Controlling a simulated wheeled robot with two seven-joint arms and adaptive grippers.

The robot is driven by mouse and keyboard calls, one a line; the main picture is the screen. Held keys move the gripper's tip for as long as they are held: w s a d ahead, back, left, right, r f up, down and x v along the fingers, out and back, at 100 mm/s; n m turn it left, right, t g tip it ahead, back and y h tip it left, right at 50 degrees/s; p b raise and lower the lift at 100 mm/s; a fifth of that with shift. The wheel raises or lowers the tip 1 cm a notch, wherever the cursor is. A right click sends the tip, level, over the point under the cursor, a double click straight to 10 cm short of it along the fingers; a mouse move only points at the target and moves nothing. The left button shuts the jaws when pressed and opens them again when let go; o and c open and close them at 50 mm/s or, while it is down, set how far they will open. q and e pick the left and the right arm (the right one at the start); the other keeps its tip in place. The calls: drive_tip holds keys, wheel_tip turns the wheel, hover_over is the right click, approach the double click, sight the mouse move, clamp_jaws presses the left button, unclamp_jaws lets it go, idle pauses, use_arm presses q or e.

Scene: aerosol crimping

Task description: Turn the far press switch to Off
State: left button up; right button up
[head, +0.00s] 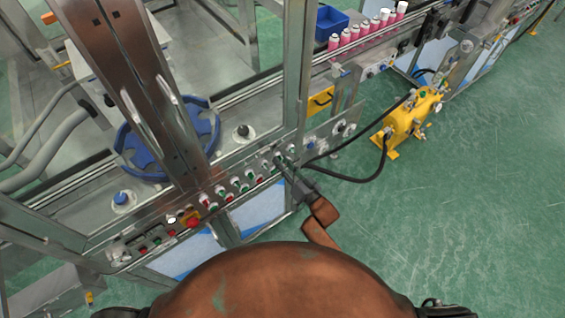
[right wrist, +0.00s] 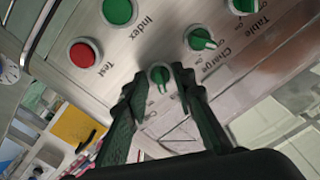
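A small green switch (right wrist: 160,75) sits on the metal control panel (right wrist: 105,65), between my right fingertips in the right wrist view. Its label and exact setting cannot be read. My right gripper (right wrist: 159,77) is open, its two dark fingers spread on either side of this switch; contact cannot be told. In the head view my right gripper (head: 281,160) is at the far end of the panel's row of controls, and its tips cover the switch there. My left gripper is not in view.
A yellow pump unit (head: 408,117) with a black hose stands right of the panel. Pink cans (head: 345,38) line the conveyor.

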clamp_jaws()
idle(0.5)
drive_tip(key=n, duration=1.2)
drive_tip(key=shift+p, duration=0.4)
idle(0.3)
unclamp_jaws()
